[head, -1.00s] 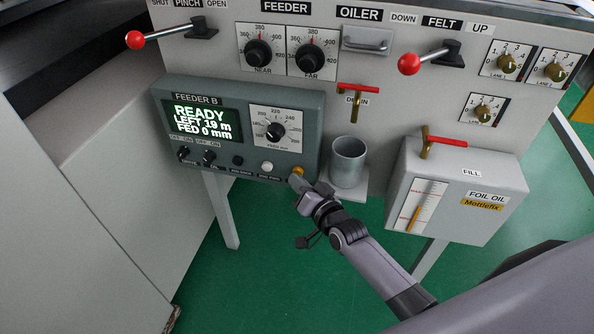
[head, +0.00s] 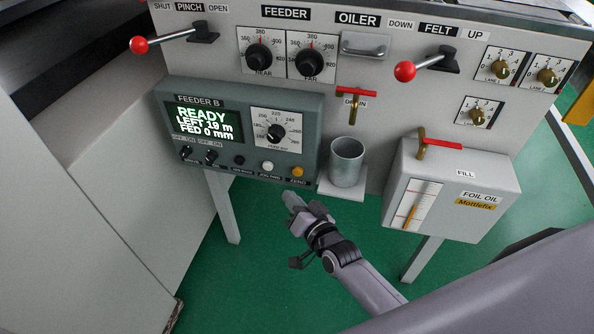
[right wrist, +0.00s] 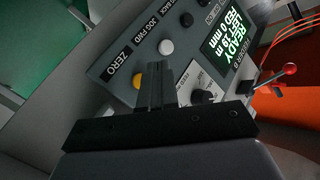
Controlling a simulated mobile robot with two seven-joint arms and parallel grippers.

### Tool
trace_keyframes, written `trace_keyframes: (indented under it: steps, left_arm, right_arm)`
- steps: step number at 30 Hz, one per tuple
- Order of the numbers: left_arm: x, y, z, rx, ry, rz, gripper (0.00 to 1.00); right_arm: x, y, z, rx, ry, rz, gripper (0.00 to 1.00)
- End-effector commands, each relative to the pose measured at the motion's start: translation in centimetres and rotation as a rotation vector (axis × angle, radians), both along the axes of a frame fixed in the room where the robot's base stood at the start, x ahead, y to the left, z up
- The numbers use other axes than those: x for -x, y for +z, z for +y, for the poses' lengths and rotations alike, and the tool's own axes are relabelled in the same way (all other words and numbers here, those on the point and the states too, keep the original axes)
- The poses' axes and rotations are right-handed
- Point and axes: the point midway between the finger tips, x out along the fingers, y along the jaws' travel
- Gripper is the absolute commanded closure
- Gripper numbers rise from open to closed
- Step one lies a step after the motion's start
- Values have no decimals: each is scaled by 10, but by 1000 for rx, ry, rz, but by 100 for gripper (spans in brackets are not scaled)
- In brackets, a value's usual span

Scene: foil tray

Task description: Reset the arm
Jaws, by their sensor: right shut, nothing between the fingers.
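My right gripper (head: 291,202) is shut and empty. In the head view it hangs just below the feeder B control box (head: 242,95), apart from it. The right wrist view shows its closed fingers (right wrist: 157,82) in front of the box, with the yellow ZERO button (right wrist: 137,81) beside them. In the head view the yellow button (head: 297,172) is in full sight above the gripper. The box's screen (head: 203,123) reads READY, LEFT 19 m, FED 0 mm. My left gripper is not in view.
A grey metal cup (head: 346,163) stands on a small shelf right of the gripper. The foil oil tank (head: 452,190) is farther right, with a red-handled valve (head: 440,143). Red-knobbed levers (head: 405,71) stick out above. The green floor (head: 270,270) below is clear.

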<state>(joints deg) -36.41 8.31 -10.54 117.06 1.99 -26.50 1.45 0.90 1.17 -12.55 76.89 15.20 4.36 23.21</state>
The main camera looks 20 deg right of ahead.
Motion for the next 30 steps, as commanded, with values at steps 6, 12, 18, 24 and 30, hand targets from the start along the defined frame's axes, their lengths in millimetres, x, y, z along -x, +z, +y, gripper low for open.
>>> trace_keyframes:
  steps: [6, 12, 18, 24, 30]
  left_arm:
    - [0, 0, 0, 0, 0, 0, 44]
    - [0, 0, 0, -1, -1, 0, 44]
    - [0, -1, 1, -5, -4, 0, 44]
    - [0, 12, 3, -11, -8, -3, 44]
    - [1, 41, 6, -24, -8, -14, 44]
  right_arm:
    - [0, 0, 0, 0, 0, 0, 100]
    - [0, 0, 0, 0, 0, 0, 100]
    - [0, 0, 0, 0, 1, 1, 100]
    - [22, 0, -4, 64, 16, 37, 100]
    - [99, 6, -18, 287, 84, 154, 100]
